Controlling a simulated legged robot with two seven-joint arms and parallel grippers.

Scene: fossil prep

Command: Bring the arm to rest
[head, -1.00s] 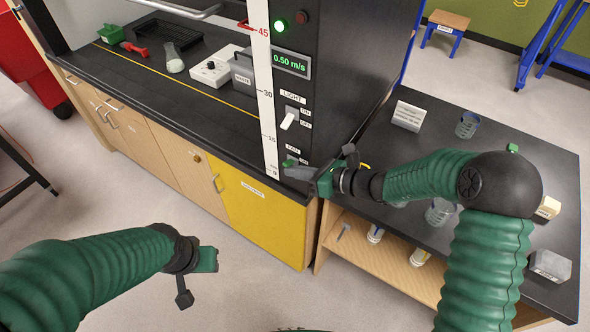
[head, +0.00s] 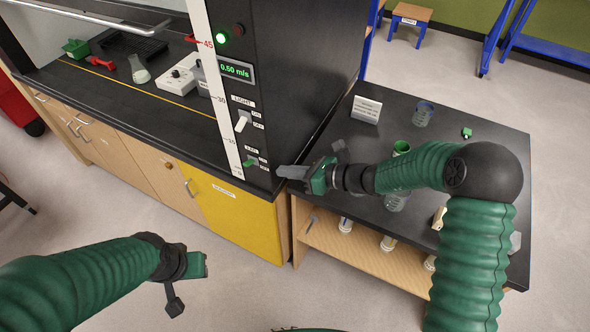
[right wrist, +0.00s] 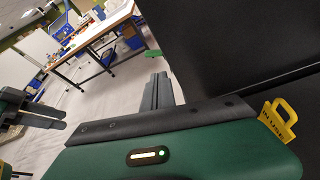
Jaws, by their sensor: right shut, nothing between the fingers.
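My right gripper (head: 282,171) is shut and empty. In the head view it is just right of the tall black hood post (head: 300,70), near its lower front edge. Its closed fingers also show in the right wrist view (right wrist: 158,92), beside a dark panel. My left arm comes in from the lower left, and its green gripper body (head: 196,265) hangs over open floor. Its fingers are not clear in the head view. Dark fingers at the left of the right wrist view (right wrist: 40,110) look like my left gripper, but their gap is hard to judge.
The post carries a white light switch (head: 242,121) and a green fan switch (head: 250,162). A black-topped table (head: 490,165) with glassware stands at right, under my right arm. A yellow cabinet door (head: 235,217) is below the hood. Floor at front is clear.

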